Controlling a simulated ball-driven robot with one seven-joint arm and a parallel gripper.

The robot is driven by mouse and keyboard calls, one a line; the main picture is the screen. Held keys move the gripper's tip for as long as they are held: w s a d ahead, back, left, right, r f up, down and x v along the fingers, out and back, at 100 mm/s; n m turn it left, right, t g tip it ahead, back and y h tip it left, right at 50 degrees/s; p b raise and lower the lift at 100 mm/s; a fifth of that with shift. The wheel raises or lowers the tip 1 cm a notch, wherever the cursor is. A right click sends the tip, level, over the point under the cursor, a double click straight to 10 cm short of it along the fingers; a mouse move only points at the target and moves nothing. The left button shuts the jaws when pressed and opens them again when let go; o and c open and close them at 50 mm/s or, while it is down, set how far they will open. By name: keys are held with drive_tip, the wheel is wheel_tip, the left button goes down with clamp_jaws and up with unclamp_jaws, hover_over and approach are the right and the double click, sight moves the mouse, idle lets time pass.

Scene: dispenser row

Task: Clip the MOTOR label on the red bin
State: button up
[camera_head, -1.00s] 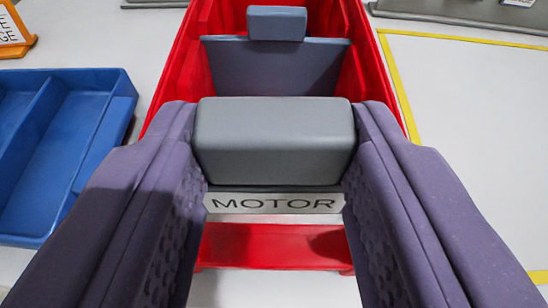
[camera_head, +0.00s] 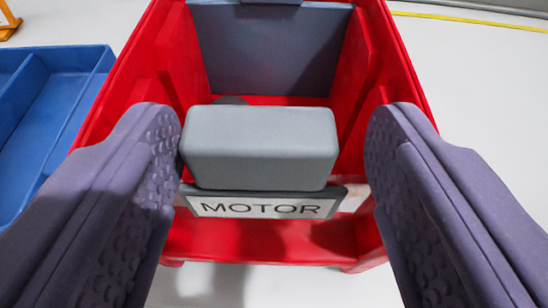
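The red bin (camera_head: 262,238) fills the middle of the view, with its low front lip nearest me. The MOTOR label (camera_head: 262,207), a white plate in a grey holder with a grey block (camera_head: 260,147) on top, sits at the bin's front and is slightly tilted. Whether its clip grips the bin wall is hidden behind the block. My gripper (camera_head: 275,128) is open around the block. The left finger is very close to the block's left side, and I cannot tell if it touches. A clear gap separates the right finger from the block.
A blue compartment tray (camera_head: 60,110) lies to the left, close to my left finger. A grey divider (camera_head: 268,50) stands inside the bin. A yellow floor line (camera_head: 470,20) runs at upper right. The white surface at right is clear.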

drive_tip(key=shift+s, duration=0.1)
drive_tip(key=p+v, duration=0.2)
drive_tip(key=v, duration=0.5)
drive_tip(key=shift+s+r, duration=0.1)
drive_tip(key=shift+s, duration=0.2)
drive_tip(key=w+r+t, duration=0.1)
drive_tip(key=w+r, duration=0.2)
drive_tip(key=r, duration=2.3)
drive_tip(key=shift+m, duration=0.3)
drive_tip(key=s+r, duration=0.4)
drive_tip(key=r, duration=0.3)
drive_tip(key=s+r, duration=0.4)
drive_tip(key=r, duration=0.3)
drive_tip(key=s+r, duration=0.5)
drive_tip(key=r, duration=0.3)
drive_tip(key=shift+a, duration=0.1)
